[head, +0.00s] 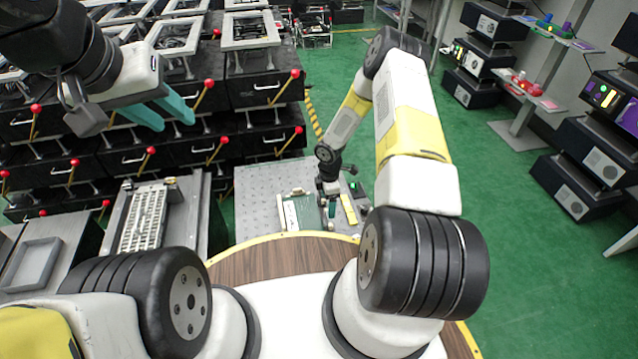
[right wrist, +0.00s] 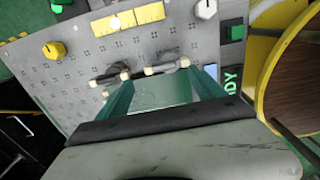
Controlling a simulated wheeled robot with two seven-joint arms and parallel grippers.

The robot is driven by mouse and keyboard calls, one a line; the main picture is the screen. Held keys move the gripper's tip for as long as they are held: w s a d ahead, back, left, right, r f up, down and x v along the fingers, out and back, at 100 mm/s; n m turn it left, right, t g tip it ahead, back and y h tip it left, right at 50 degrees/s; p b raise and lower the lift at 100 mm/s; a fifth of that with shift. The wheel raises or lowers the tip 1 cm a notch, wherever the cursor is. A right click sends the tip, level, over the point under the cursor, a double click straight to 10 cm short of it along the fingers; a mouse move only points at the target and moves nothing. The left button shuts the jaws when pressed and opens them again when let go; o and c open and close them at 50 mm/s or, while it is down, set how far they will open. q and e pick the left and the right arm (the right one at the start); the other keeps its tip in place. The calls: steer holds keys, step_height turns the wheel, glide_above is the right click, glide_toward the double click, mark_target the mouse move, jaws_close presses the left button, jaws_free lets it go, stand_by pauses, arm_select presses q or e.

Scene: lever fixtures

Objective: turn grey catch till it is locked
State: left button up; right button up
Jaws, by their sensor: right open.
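The right wrist view shows a grey perforated panel with two dark handles that have cream ends, a left one (right wrist: 110,76) and a right one (right wrist: 167,67). I cannot tell for sure which is the grey catch. My right gripper (right wrist: 169,78) is open, its teal fingers on either side of the right handle's area. Whether they touch it is unclear. In the head view my right gripper (head: 329,190) is small, low over the grey panel (head: 262,190). My left gripper (head: 172,121) is open and empty, in the air at upper left, away from the panel.
The panel also carries a yellow knob (right wrist: 53,50), a white knob (right wrist: 205,9), a yellow block (right wrist: 113,23) and a green button (right wrist: 236,33). Black drawer units with red-knobbed levers (head: 265,87) fill the left. Green floor (head: 500,200) is clear at right.

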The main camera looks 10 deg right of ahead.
step_height(320, 180, down, 6)
steer(key=shift+f, duration=0.2)
steer(key=c, duration=1.4)
steer(key=shift+o, duration=0.2)
